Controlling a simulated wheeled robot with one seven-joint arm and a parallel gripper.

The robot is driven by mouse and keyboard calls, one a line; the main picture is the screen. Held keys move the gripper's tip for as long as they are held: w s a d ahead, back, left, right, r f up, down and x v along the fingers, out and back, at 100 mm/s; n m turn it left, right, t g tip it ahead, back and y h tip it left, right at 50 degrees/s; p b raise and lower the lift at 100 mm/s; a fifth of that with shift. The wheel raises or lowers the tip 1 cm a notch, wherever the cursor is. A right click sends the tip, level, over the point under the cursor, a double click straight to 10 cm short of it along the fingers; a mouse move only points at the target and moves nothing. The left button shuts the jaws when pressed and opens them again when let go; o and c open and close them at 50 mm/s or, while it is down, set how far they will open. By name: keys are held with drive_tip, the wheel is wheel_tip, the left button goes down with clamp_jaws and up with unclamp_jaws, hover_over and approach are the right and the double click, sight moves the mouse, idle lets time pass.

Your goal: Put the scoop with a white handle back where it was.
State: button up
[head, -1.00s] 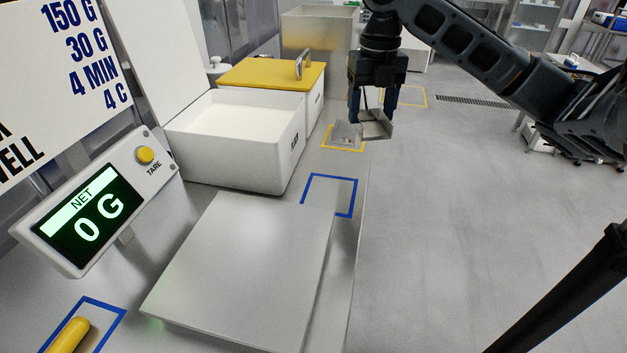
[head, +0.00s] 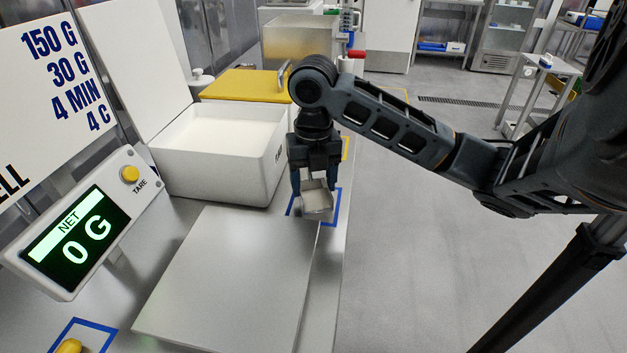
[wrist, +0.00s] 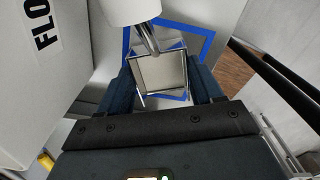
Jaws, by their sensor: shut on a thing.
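My gripper (head: 314,184) is shut on the scoop (head: 318,203), a metal square-bowled scoop, in the head view. It is over the blue square outline (head: 337,207) on the bench, beside the white flour bin. In the wrist view the scoop's square bowl (wrist: 163,73) shows between the fingers, with the white handle (wrist: 131,10) at the top. The blue outline (wrist: 207,45) lies under and around it. I cannot tell whether the scoop touches the bench.
The open white bin (head: 222,165) of flour stands just left of my gripper. A yellow-lidded bin (head: 245,86) is behind it. The scale plate (head: 225,285) is in front, its display (head: 75,240) reading 0 G. A yellow-handled thing (head: 69,346) lies at the lower left.

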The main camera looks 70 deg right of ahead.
drive_tip(key=shift+f, duration=0.15)
drive_tip(key=shift+f, duration=0.2)
drive_tip(key=o, duration=1.1)
drive_tip(key=shift+c, duration=0.2)
drive_tip(key=shift+r, duration=0.15)
wheel_tip(320, 180, up, 12)
